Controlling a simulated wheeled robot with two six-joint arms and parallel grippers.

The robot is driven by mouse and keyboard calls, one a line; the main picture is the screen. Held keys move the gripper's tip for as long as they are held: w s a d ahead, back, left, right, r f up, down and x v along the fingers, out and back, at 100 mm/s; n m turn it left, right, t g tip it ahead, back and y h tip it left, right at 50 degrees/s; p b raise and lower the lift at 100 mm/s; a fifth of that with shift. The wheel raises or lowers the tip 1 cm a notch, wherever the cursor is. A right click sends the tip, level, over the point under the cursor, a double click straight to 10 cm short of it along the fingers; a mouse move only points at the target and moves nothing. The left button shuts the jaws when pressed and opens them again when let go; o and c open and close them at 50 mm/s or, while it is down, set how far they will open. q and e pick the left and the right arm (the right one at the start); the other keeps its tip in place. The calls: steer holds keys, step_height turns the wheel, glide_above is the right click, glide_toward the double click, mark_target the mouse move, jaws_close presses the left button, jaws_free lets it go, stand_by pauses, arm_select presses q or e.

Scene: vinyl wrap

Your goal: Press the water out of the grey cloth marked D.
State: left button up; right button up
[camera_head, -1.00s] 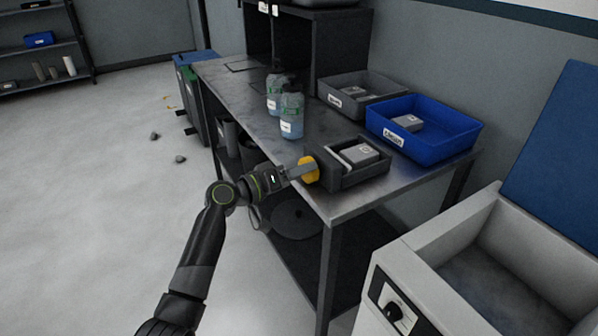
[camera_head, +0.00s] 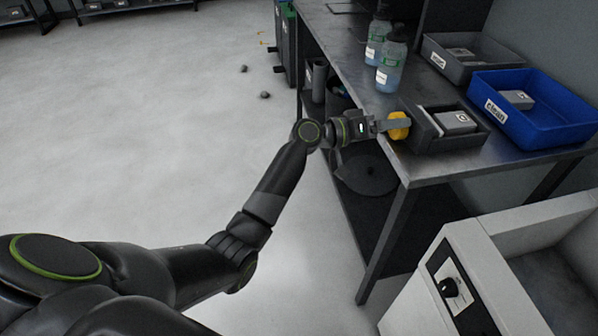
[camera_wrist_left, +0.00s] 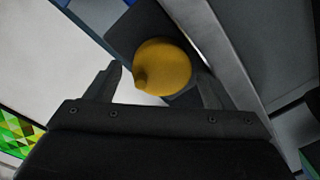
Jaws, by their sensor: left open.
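A folded grey cloth (camera_head: 456,121) with a small white mark, too small to read surely, lies in a dark open-topped box (camera_head: 474,141) near the table's front edge. A yellow knob (camera_head: 398,127) sticks out from the box's left side. My left gripper (camera_head: 394,125) is at this knob. In the left wrist view the rounded yellow knob (camera_wrist_left: 165,66) sits between the tips of my left gripper (camera_wrist_left: 160,78), whose fingers are spread apart; a gap shows at the left finger. My right gripper is not in view.
A blue tray (camera_head: 535,133) and a grey tray (camera_head: 468,72), each holding a grey piece, stand behind the box. Two spray bottles (camera_head: 389,68) stand to its left. The floor (camera_head: 180,120) at left is mostly clear.

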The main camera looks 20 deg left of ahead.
arm_select(q)
steer(key=s+a+m+b, duration=0.3)
steer(key=s+a+m, duration=0.3)
steer(key=s+a, duration=0.65)
steer(key=a+f+n+y+p, duration=0.2)
steer(key=a+f+n+y, duration=0.1)
steer(key=f, duration=0.8)
steer(key=w+a+f+n+y+p, duration=0.1)
steer(key=a+f+n+y+p, duration=0.2)
steer(key=f, duration=0.9)
steer(key=a+n+y, duration=0.1)
steer(key=a+y, duration=0.2)
steer(key=a, duration=0.2)
steer(key=shift+w+a+p, duration=0.3)
steer(key=shift+a, duration=0.1)
